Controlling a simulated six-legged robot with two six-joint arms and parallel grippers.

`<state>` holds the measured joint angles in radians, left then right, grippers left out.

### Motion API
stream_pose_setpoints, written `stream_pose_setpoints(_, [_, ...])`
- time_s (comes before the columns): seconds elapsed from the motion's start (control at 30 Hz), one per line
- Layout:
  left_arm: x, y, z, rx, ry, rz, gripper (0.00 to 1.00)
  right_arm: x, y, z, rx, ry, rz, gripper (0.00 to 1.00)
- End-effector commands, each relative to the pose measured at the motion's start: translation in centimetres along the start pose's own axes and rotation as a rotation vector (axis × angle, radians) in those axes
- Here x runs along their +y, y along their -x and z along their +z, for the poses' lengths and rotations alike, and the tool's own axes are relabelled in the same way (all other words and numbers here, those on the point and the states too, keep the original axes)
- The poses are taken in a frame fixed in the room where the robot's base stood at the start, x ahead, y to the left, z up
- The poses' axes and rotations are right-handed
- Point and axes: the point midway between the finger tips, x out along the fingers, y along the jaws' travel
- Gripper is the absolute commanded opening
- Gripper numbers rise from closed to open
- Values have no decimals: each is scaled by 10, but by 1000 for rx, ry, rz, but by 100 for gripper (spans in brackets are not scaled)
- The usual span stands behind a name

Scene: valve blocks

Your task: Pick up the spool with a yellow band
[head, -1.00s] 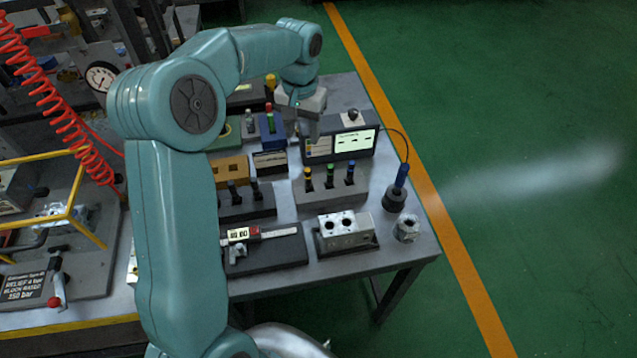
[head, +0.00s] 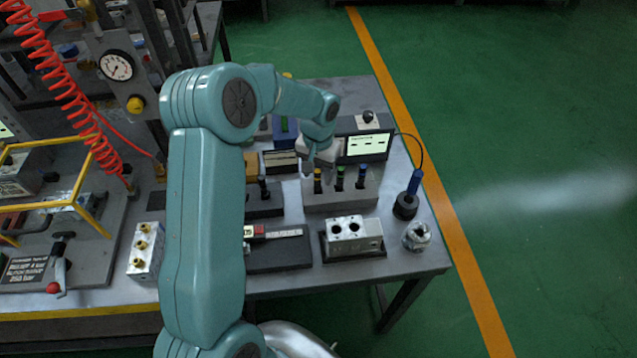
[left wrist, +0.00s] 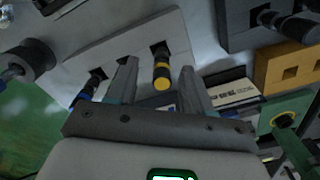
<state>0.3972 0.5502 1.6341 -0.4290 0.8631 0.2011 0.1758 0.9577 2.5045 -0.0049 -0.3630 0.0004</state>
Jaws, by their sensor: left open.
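The spool with a yellow band (head: 317,180) stands upright at the left end of a grey rack (head: 342,198). It is dark with a yellow ring at its top. Spools with a green band (head: 339,178) and a blue band (head: 361,177) stand beside it. My left gripper (head: 313,163) is just above and behind the yellow-banded spool, pointing down. In the left wrist view the left gripper (left wrist: 158,68) is open, and the yellow-banded spool (left wrist: 161,70) appears between its fingertips. I cannot tell how far below them it is. My right gripper is out of view.
A display box (head: 368,146) stands behind the rack. A metal valve block (head: 353,238) and a black holder with a blue-handled tool (head: 406,206) are in front and to the right. A caliper on a dark tray (head: 278,250) lies front left. Green floor is beyond the table edge.

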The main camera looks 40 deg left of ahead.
Motion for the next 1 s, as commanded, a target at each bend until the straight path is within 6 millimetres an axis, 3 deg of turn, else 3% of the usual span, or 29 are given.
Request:
stream_pose_setpoints(0.2, [-1,-34,-1,-5,-1,0,51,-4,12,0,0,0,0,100])
stream_pose_setpoints(0.5, [-1,-43,-3,-1,0,0,51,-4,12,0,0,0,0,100])
stream_pose_setpoints(0.53, [-1,-43,-3,-1,0,0,47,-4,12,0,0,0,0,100])
stream_pose_setpoints(0.67, [-1,-42,-3,-1,0,0,5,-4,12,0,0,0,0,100])
stream_pose_setpoints(0.7, [-1,-42,-3,-1,0,0,0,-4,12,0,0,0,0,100])
stream_pose_setpoints(1.0, [-1,-42,-3,-1,0,0,0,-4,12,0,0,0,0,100])
